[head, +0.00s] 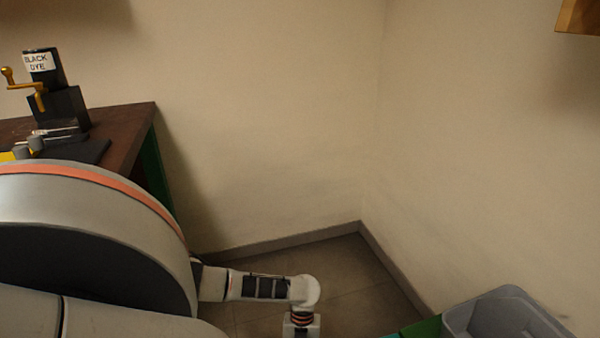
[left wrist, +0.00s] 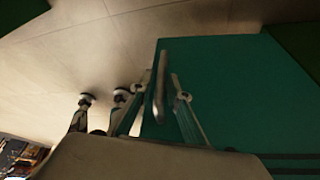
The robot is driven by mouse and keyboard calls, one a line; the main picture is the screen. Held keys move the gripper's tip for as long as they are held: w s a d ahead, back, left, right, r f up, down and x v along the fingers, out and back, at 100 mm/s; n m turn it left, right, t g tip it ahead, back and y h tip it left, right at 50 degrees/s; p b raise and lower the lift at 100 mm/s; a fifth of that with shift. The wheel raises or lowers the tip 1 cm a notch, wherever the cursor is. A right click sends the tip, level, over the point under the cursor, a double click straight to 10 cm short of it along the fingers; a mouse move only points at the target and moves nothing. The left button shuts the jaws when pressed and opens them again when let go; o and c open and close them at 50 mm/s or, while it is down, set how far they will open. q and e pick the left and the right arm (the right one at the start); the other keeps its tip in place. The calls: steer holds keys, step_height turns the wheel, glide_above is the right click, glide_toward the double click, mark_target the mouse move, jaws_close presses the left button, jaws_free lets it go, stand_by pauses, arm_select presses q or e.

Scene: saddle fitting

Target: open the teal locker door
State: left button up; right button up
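The teal locker door (left wrist: 240,85) fills the right of the left wrist view as a flat panel. A grey bar handle (left wrist: 160,85) stands on it near its left edge. My left gripper (left wrist: 162,77) is open, with one finger on each side of the handle in the picture. I cannot tell whether either finger touches it. My right gripper is in neither view.
In the head view, a grey bin (head: 510,315) stands at the bottom right beside a wall corner. A brown bench (head: 130,125) at the left bears a black press labelled "BLACK DYE" (head: 57,100). Some floor (head: 350,265) between them is bare.

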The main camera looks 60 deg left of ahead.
arm_select(q)
steer(key=shift+w+a+r, duration=0.15)
steer(key=shift+a+r, duration=0.1)
steer(key=shift+r, duration=0.3)
steer(key=w+a+r, duration=0.1)
steer(key=w+a, duration=0.5)
steer(key=a, duration=0.4)
steer(key=shift+w+a+r, duration=0.3)
steer(key=shift+r, duration=0.05)
stand_by(0.4)
